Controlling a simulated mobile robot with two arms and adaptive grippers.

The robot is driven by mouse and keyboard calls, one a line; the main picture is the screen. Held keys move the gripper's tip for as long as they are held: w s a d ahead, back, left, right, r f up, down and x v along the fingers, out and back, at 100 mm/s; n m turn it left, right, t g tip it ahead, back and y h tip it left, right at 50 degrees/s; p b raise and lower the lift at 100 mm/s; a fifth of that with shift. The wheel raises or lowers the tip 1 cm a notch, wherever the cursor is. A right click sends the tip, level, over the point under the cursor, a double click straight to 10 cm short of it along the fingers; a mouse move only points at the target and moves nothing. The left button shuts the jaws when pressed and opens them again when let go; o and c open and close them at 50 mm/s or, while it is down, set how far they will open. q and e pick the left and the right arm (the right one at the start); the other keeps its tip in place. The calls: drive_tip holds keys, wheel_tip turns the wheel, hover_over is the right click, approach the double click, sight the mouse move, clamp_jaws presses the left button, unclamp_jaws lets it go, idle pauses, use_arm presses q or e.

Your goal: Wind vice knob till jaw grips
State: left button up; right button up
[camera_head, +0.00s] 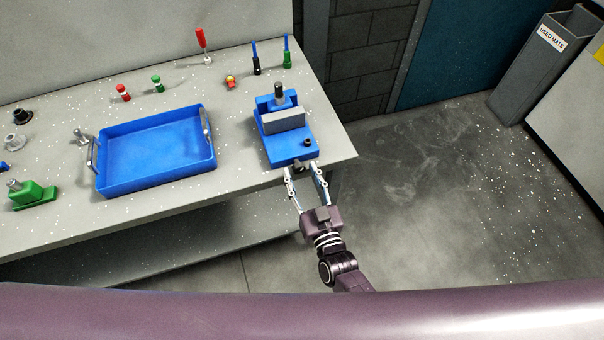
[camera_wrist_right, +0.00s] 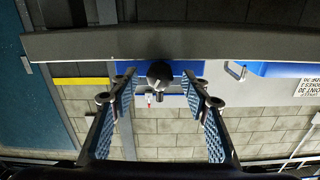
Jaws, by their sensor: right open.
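The blue vice (camera_head: 284,148) stands at the bench's right end, with a pale grey block (camera_head: 283,120) seated across it and a dark upright cylinder (camera_head: 278,92) behind the block. In the wrist view a round dark knob (camera_wrist_right: 159,73) sits at the vice's near end. My right gripper (camera_head: 301,168) is open at the front of the vice. In the wrist view its two fingers (camera_wrist_right: 160,88) stand on either side of the knob with visible gaps, apart from it. Whether the jaw touches the block cannot be told. My left gripper is not in view.
A blue tray (camera_head: 155,150) with metal handles lies left of the vice. A green vice-like fixture (camera_head: 33,195) stands at the far left. Small red and green parts and upright tools stand at the back. The floor (camera_head: 450,190) right of the bench is clear.

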drive_tip(key=c, duration=1.2)
drive_tip(key=shift+o, duration=0.2)
drive_tip(key=shift+m+b, duration=0.35)
drive_tip(key=shift+m, duration=0.85)
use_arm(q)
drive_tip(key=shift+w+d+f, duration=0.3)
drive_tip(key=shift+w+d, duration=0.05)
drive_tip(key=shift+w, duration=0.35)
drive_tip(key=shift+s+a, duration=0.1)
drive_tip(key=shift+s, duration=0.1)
